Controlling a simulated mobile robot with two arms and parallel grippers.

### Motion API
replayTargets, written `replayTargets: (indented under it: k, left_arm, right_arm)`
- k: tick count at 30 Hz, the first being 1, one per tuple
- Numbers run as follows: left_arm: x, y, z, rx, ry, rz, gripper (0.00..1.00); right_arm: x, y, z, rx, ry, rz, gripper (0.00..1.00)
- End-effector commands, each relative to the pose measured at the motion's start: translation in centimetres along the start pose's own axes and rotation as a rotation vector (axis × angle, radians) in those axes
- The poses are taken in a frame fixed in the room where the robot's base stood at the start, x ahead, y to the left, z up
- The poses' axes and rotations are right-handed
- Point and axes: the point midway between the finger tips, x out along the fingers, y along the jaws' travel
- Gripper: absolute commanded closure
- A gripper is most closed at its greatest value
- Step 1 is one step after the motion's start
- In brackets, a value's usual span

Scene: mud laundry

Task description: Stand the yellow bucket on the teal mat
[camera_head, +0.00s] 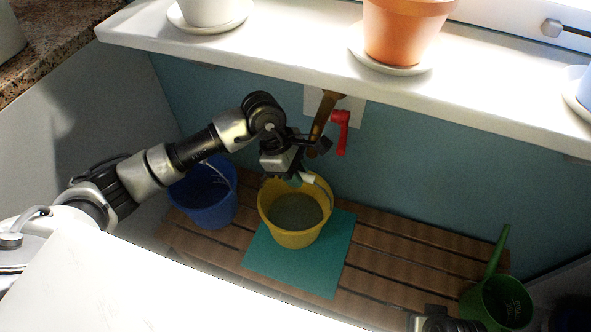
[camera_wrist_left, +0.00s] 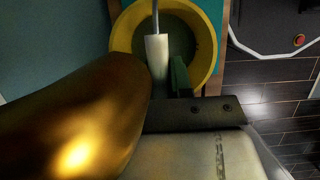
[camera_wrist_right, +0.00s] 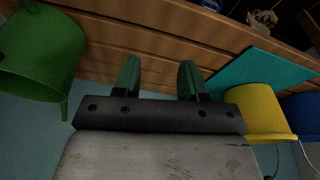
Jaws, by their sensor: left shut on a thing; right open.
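The yellow bucket (camera_head: 266,214) is upright over the back part of the teal mat (camera_head: 320,275), which lies on the slatted bench. In the right wrist view the bucket (camera_wrist_right: 257,112) has its base at the mat (camera_wrist_right: 262,62); I cannot tell whether it fully rests there. Its inside looks dull grey-green. My left gripper (camera_head: 304,180) is above the bucket and shut on its white handle grip (camera_wrist_left: 157,55), with the handle raised. My right gripper (camera_wrist_right: 160,78) is open and empty, at the front right of the bench, apart from the bucket.
A blue bucket (camera_head: 205,205) stands left of the yellow one. A brass tap (camera_head: 323,115) with a red lever (camera_head: 341,130) is on the wall close behind my left gripper. A green watering can (camera_head: 497,300) is at the right. A white sill (camera_head: 300,50) with pots overhangs the bench.

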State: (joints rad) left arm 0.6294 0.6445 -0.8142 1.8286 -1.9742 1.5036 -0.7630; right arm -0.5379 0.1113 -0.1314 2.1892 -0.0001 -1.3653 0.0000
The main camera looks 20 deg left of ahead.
Motion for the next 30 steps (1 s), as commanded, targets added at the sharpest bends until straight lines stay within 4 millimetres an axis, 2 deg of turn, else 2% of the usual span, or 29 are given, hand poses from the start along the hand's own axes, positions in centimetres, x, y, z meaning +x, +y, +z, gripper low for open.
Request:
replayTargets:
  k: [4,5,9,20,23,28,30]
  left_arm:
    - [-0.1,0.1,0.1,0.002,-0.003,0.005,1.0]
    - [0.1,0.0,-0.1,0.0,0.0,0.0,0.75]
    - [0.1,0.0,0.0,0.0,0.0,0.0,0.54]
    - [-0.1,0.0,0.0,0.0,0.0,0.0,0.54]
    - [-1.5,0.1,0.0,0.0,0.002,0.003,0.54]
    - [-5.4,0.1,0.0,0.001,0.003,0.005,0.54]
    - [-5.7,0.0,-1.9,-0.007,0.007,0.0,0.54]
  right_arm:
    - [0.0,0.0,0.3,-0.001,-0.008,0.0,0.58]
    - [-0.1,0.0,0.2,-0.001,-0.007,0.0,0.58]
    - [-0.2,0.1,0.2,-0.002,-0.007,0.002,0.58]
    - [-0.3,0.1,0.1,-0.004,0.0,0.003,0.58]
    - [0.1,0.1,-0.1,-0.005,0.002,0.003,0.58]
    - [2.3,-0.1,0.3,-0.006,-0.013,-0.002,0.58]
    - [2.3,-0.1,0.3,-0.006,-0.01,-0.002,0.58]
